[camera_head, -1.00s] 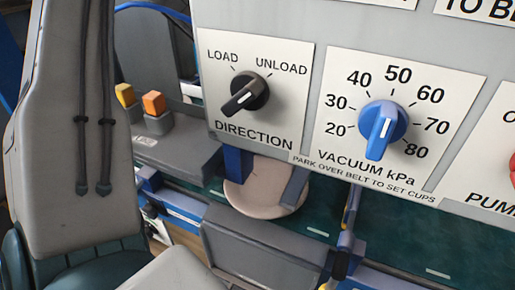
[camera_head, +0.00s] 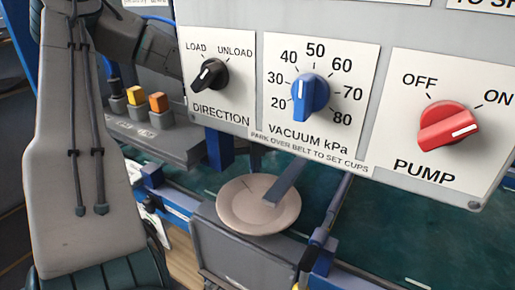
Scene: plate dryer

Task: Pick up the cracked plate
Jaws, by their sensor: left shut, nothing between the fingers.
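A round beige plate (camera_head: 258,205) lies below the control panel, above the green belt (camera_head: 390,228) and overlapping the top edge of a grey box. A small dark mark shows on its face; I cannot tell whether it is the crack. A blue-grey bar (camera_head: 285,182) crosses over the plate's right part. My left arm (camera_head: 80,150) stands upright at the left. Its far end runs toward the panel at the upper left, well away from the plate, and I see no fingertips clearly. My right gripper is not in view.
The control panel (camera_head: 245,20) fills the top, with a black direction knob (camera_head: 210,74), a blue vacuum knob (camera_head: 310,94) and a red pump knob (camera_head: 447,126). Yellow and orange buttons (camera_head: 158,102) are at the left. The grey box (camera_head: 240,258) stands in front.

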